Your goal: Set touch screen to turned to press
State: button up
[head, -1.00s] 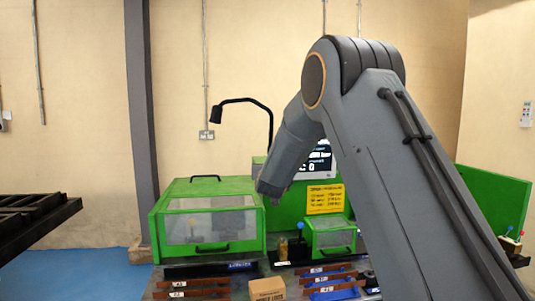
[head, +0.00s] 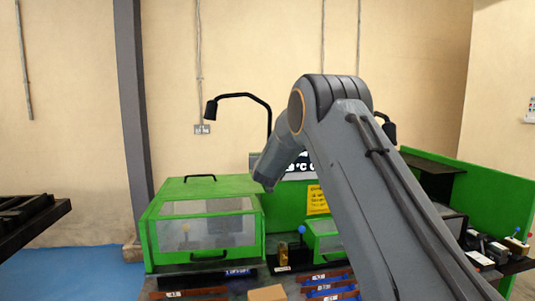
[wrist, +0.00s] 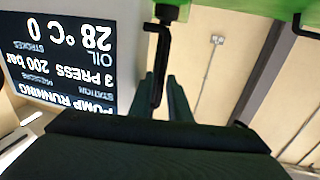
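The touch screen (wrist: 62,55) shows upside down at the left of the wrist view. Its white text reads pump running, station 3 press, 200 bar, oil 28°C, strokes 0. In the head view the screen (head: 298,166) is partly hidden behind my arm. A black handle (wrist: 161,50) extends from a green edge in the wrist view, beside the screen. My gripper (wrist: 163,92) has its two dark fingers around the handle's end, one on each side. Whether they press on it is unclear. My gripper is hidden in the head view.
A green machine with a clear-windowed guard (head: 205,222) stands left of my arm. A smaller green guard (head: 325,238), blue-knobbed lever (head: 302,238) and yellow sign (head: 317,199) are near it. A black lamp (head: 240,97) rises behind. A green panel (head: 475,190) stands right.

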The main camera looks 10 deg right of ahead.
jog(key=shift+w+d, duration=0.15)
jog(key=shift+w, duration=0.5)
jog(key=shift+c, duration=0.5)
grip_shut()
